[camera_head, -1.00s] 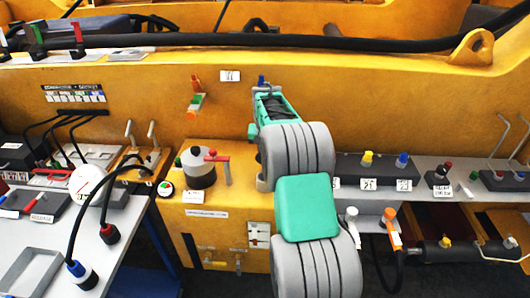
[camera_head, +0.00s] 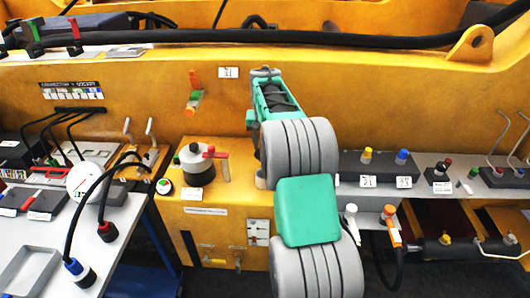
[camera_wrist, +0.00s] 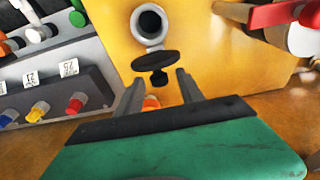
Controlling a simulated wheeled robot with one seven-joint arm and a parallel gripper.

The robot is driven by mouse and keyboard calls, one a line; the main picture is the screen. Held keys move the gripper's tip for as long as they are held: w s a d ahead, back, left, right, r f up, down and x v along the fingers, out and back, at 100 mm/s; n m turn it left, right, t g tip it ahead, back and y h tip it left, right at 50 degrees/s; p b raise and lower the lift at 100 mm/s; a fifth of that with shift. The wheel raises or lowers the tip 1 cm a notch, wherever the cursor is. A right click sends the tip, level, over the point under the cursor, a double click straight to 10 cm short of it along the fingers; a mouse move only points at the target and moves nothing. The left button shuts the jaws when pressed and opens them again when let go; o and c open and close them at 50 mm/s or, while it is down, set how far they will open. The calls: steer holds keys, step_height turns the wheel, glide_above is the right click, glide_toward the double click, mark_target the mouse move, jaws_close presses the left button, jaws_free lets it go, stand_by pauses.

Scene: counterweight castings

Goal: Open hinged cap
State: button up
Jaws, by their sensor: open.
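In the wrist view a round grey port (camera_wrist: 150,24) with a dark opening sits on the yellow panel. A dark oval cap (camera_wrist: 155,63) stands apart from the opening, just below it in the picture, with a small dark piece beside it. The opening is uncovered. My gripper (camera_wrist: 160,82) is open, its two grey fingers pointing toward the cap, one on either side below it. I cannot tell whether a finger touches it. A small orange part shows between the fingers. In the head view my gripper (camera_head: 265,75) is close to the yellow wall; my arm hides the port and cap.
A grey valve (camera_head: 197,165) with a red lever stands left of my arm. A grey ledge with yellow, blue and red connectors (camera_head: 402,157) lies to the right. A thick black hose (camera_head: 350,42) runs above. A gauge (camera_head: 84,181) stands on the left bench.

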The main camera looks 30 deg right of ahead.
steer(key=shift+s+a+r, duration=0.1)
steer(key=shift+s+r, duration=0.05)
steer(key=shift+r, duration=0.75)
steer(key=shift+s+a+r, duration=0.1)
steer(key=shift+r, duration=0.75)
steer(key=shift+c, duration=0.4)
